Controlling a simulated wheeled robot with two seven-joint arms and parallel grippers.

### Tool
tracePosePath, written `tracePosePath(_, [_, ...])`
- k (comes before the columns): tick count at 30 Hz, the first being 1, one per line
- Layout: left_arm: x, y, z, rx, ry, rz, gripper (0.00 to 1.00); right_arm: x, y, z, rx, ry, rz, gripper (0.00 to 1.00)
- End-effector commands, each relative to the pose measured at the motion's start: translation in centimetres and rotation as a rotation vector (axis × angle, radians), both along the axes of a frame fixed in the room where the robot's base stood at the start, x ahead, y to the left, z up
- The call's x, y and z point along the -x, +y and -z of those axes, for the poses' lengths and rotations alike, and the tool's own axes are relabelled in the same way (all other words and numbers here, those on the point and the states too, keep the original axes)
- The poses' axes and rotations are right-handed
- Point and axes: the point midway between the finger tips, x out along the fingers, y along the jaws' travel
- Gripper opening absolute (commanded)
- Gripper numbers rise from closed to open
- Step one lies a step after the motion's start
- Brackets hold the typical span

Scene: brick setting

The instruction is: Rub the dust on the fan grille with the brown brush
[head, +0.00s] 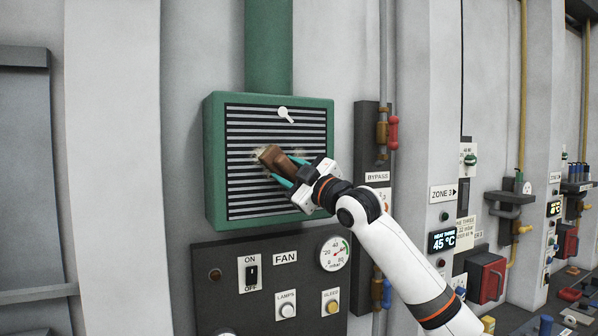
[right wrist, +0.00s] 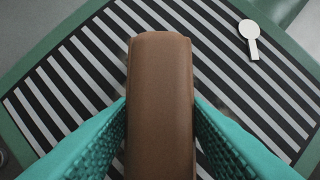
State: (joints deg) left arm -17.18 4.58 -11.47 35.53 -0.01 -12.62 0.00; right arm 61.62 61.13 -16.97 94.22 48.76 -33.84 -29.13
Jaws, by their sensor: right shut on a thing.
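The fan grille (head: 247,195) is a black-and-grey slatted panel in a green box on the wall; its slats also fill the right wrist view (right wrist: 60,95). My right gripper (head: 286,168) is shut on the brown brush (head: 272,157), whose body stands between the teal fingers in the right wrist view (right wrist: 160,95). The brush head is at the middle of the grille. Pale dust (head: 258,158) shows around the brush head; the brush and gripper hide part of it. I cannot tell whether the bristles touch the slats. My left gripper is not in view.
A white knob-like piece (head: 285,114) sits at the grille's upper part. Below is a dark panel with a fan switch (head: 252,273), a gauge (head: 334,253) and buttons. Pipes with a red valve handle (head: 393,132) run to the right of the box.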

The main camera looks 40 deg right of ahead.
Motion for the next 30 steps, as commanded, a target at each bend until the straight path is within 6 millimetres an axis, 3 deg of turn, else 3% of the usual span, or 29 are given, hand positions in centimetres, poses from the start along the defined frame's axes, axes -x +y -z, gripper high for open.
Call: tracePosePath(30, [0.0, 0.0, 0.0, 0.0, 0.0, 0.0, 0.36, -1.4, 6.0, -0.1, 0.0, -0.002, -0.002, 0.23])
